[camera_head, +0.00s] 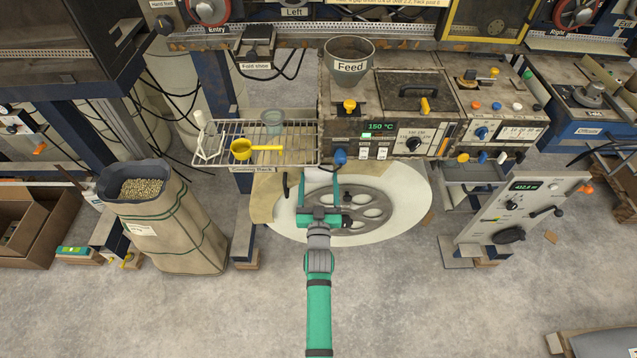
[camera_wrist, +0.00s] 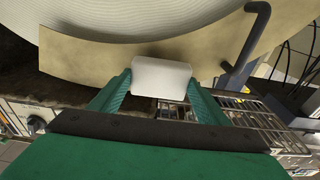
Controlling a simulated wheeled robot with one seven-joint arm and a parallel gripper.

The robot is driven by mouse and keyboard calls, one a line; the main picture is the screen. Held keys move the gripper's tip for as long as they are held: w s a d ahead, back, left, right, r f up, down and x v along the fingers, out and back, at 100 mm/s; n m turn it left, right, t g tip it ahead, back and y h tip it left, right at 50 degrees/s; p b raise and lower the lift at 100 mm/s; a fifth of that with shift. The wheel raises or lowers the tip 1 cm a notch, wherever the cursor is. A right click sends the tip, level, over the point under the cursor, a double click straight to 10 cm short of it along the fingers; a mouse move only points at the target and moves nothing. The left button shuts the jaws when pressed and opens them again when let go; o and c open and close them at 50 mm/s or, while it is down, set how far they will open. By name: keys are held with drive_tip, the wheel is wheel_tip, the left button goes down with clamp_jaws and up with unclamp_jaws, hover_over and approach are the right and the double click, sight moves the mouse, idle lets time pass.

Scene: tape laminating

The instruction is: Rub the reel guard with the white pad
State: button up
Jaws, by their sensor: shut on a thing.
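The white pad (camera_wrist: 162,78) is a small white block gripped between my green fingertips in the wrist view. My gripper (camera_head: 319,182) is shut on it, under the rack and machine front in the head view. I take the tan curved band to be the reel guard (camera_wrist: 90,58); it also shows left of my gripper in the head view (camera_head: 263,198). A dark bent handle (camera_wrist: 252,35) rises from it. The pad overlaps the band's lower edge in the wrist view; I cannot tell whether they touch. My gripper hides part of the band in the head view.
A large white reel (camera_head: 405,212) with a grey spoked hub lies behind my gripper. A wire cooling rack (camera_head: 290,150) with a yellow scoop (camera_head: 243,149) juts out above left. A sack of pellets (camera_head: 165,225) stands left. The floor in front is mostly clear.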

drive_tip(key=shift+w, duration=0.7)
drive_tip(key=shift+s, duration=0.15)
idle(0.3)
drive_tip(key=shift+s, duration=2.95)
drive_tip(key=shift+s, duration=1.5)
